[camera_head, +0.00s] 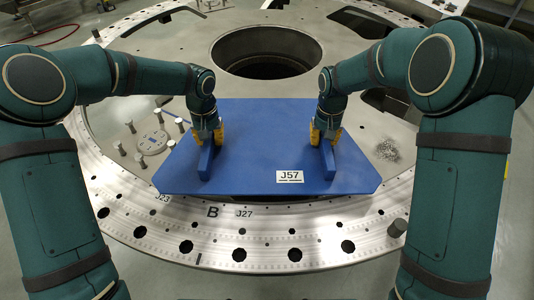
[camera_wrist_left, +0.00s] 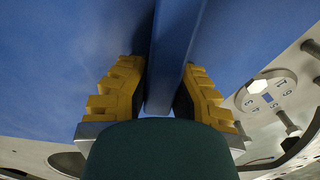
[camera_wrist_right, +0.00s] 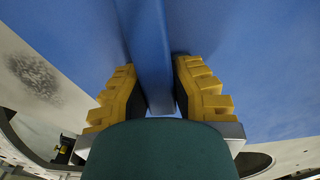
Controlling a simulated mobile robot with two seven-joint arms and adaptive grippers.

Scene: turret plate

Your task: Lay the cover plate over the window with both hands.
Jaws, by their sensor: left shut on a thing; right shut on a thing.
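The blue cover plate (camera_head: 265,150) bears a white label reading J57 and two upright blue handles. It lies across the near part of the turret plate in the head view; I cannot tell whether it touches the surface. My left gripper (camera_head: 208,143) is shut on the left handle (camera_head: 207,163), and the yellow fingers stand on both sides of it in the left wrist view (camera_wrist_left: 160,95). My right gripper (camera_head: 326,140) is shut on the right handle (camera_head: 328,160), likewise in the right wrist view (camera_wrist_right: 155,95).
The turret ring (camera_head: 270,235) has several bolt holes along its near edge. A large round opening (camera_head: 267,52) lies behind the plate.

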